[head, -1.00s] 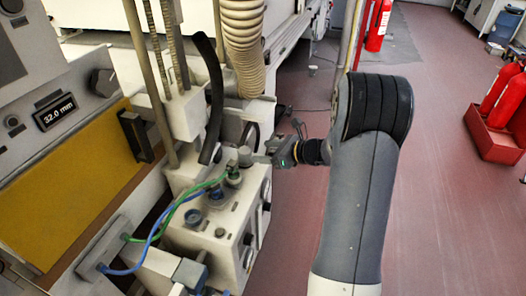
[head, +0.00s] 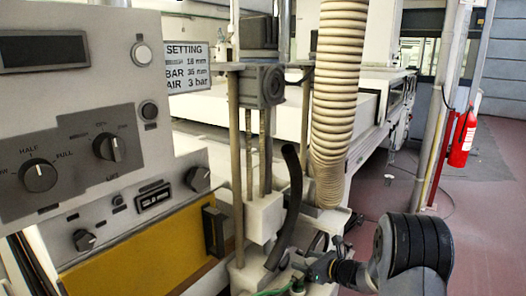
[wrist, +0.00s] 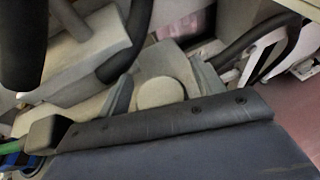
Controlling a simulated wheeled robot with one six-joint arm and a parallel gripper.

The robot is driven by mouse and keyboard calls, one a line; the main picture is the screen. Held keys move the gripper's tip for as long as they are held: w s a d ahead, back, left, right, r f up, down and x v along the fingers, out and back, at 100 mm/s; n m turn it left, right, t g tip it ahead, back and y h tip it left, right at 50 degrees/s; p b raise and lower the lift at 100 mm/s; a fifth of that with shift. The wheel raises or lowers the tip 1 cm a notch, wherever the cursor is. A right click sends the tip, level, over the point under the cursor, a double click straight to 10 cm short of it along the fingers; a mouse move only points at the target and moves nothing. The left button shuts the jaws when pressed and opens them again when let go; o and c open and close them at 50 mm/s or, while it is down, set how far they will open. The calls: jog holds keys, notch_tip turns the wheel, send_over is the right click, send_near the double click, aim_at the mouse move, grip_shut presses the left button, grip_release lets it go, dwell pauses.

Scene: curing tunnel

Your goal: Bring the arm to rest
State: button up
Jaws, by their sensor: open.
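My gripper (head: 302,268) is low in the head view, at the end of my grey arm, close against the cream block of the machine. In the wrist view my gripper (wrist: 163,90) is open, its two grey fingers spread. A round cream knob (wrist: 160,93) shows between the fingers; I cannot tell whether they touch it. The dark gripper body fills the bottom of the wrist view and hides what lies under it.
A black hose (head: 290,205) bends down just beside the gripper. A ribbed cream duct (head: 337,100) hangs above it. A control panel (head: 85,150) with knobs stands at left. A red extinguisher (head: 463,138) hangs at right, over open red floor (head: 490,220).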

jog(key=shift+m+h, duration=0.3)
jog(key=shift+m, duration=0.1)
dwell(0.4)
